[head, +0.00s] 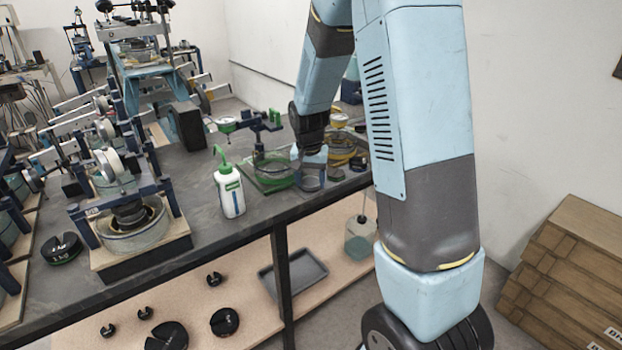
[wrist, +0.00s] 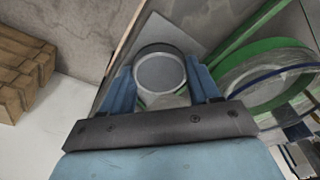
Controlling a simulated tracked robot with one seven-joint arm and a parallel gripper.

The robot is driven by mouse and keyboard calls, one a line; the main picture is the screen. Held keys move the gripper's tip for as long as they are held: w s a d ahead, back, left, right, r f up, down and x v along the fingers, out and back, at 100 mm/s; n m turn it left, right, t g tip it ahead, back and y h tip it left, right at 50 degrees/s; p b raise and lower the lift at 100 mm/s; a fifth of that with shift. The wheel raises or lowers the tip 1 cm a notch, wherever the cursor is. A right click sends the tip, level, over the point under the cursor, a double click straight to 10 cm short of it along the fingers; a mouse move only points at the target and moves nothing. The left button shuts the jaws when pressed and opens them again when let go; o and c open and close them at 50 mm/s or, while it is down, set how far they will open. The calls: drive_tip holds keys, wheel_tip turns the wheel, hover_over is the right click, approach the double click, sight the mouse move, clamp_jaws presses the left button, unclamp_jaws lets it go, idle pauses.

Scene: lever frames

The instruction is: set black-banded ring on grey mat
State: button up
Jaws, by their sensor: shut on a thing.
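My gripper (head: 312,168) is over the bench near its right edge, pointing down. In the wrist view its two blue fingers (wrist: 165,85) are shut on the sides of a round ring. The ring (wrist: 160,50) is upright with its opening towards the camera, a dark rim and a grey inside. It also shows below my gripper in the head view (head: 312,183). A flat light-grey mat (wrist: 181,34) shows behind the ring in the wrist view, partly hidden by it. I cannot tell whether the ring touches the mat.
A green-framed device with a clear ring (wrist: 270,75) stands close to the right of my gripper in the wrist view. A white bottle with a green cap (head: 230,190) and lever frames (head: 130,225) stand further left. Wooden boxes (head: 570,270) are on the floor at right.

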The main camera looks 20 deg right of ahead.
sight(310, 186)
drive_tip(key=o, duration=0.9)
drive_tip(key=shift+d, duration=0.1)
wheel_tip(310, 186, up, 12)
drive_tip(key=s, duration=0.2)
drive_tip(key=s+r+n+t, duration=0.1)
drive_tip(key=s+r, duration=0.3)
drive_tip(key=s, duration=0.4)
drive_tip(key=s+r+n+t, duration=0.1)
drive_tip(key=s+r+n, duration=0.1)
drive_tip(key=s, duration=0.7)
drive_tip(key=s+r+n+t, duration=0.2)
drive_tip(key=s+r, duration=0.3)
drive_tip(key=s, duration=0.4)
drive_tip(key=shift+r+y, duration=0.35)
drive_tip(key=shift+y, duration=0.05)
drive_tip(key=shift+s, duration=0.1)
